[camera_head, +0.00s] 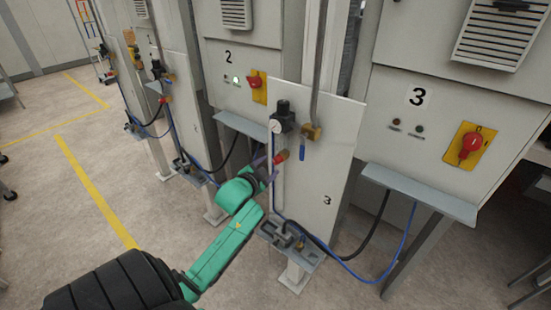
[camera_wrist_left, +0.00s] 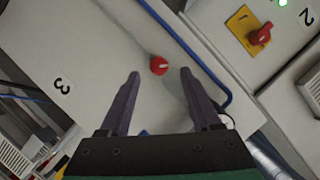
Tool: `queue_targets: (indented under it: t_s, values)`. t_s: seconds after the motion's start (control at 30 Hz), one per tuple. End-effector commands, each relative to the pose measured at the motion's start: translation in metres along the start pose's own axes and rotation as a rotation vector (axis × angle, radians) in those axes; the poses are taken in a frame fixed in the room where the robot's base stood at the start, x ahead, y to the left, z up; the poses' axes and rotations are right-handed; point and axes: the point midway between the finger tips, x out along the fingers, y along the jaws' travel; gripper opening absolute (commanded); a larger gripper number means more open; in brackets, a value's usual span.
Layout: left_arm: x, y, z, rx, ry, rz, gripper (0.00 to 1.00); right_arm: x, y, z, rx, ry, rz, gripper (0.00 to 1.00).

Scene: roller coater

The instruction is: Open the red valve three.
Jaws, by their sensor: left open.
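The red valve (camera_head: 281,156) is a small round red knob on the side of the white upright panel marked 3 (camera_head: 325,190). It also shows in the left wrist view (camera_wrist_left: 159,65), with a pale mark on its face. My left gripper (camera_head: 268,168), on the green arm, is in front of it. In the left wrist view, its two dark fingers (camera_wrist_left: 160,74) are spread with the knob just beyond and between their tips. No contact shows, and the exact gap is hard to tell. My right gripper is not in view.
A brass fitting (camera_head: 311,132) with a blue lever (camera_head: 302,152) and a black regulator (camera_head: 283,118) sit above the knob. A blue hose (camera_wrist_left: 190,55) runs beside it. A cabinet with a red rotary switch (camera_head: 470,145) stands right. Floor at left is clear.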

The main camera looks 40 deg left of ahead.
Motion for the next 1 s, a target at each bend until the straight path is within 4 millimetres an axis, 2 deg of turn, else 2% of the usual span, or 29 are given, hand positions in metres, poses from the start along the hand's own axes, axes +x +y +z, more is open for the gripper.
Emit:
queue_targets:
  t_s: [0.1, 0.23, 0.4, 0.6, 0.77, 0.8, 1.0]
  values:
    - [0.029, -0.002, -0.002, -0.002, 0.001, -0.001, 0.64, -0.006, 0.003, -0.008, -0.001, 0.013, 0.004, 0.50]
    - [0.051, -0.001, -0.002, 0.000, 0.002, -0.001, 0.64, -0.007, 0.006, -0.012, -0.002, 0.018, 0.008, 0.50]
    - [0.062, 0.000, -0.001, 0.001, 0.001, 0.000, 0.64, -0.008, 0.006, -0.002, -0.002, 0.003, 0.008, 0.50]
    - [0.062, 0.001, 0.000, 0.001, 0.001, 0.001, 0.64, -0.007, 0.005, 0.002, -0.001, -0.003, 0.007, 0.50]
    - [0.062, 0.001, 0.000, 0.001, 0.001, 0.001, 0.03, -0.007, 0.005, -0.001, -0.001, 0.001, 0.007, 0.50]
    - [0.062, 0.001, 0.000, 0.001, 0.000, 0.001, 0.00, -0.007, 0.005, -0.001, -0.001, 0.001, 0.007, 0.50]
    - [0.062, 0.002, 0.001, -0.001, -0.001, 0.003, 0.00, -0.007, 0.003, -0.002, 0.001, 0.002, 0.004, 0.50]
